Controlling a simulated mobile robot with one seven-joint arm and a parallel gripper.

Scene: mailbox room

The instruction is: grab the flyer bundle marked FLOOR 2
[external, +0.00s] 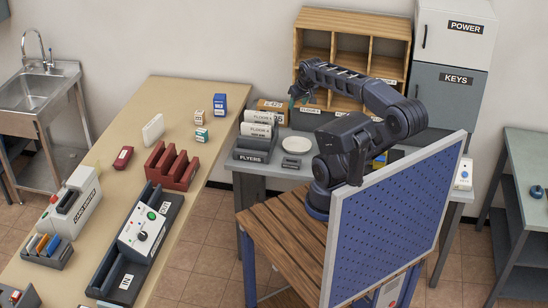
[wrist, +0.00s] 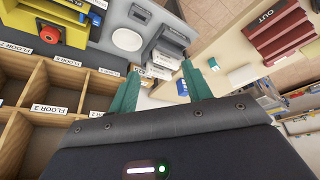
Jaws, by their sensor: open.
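Each bundle has a FLOOR label, but the numbers are too small to read surely, so I cannot tell which is FLOOR 2. My gripper (external: 302,96) is raised above the table, to the right of the bundles. In the wrist view, the bundles (wrist: 172,48) show beyond and between the green fingertips of my gripper (wrist: 160,69). The jaws are apart with nothing held.
A wooden pigeonhole shelf (external: 352,13) stands just behind my gripper; its openings (wrist: 72,85) are close at the left in the wrist view. A white plate (external: 297,143) lies right of the bin. A cardboard box (external: 271,105) stands behind the bundles.

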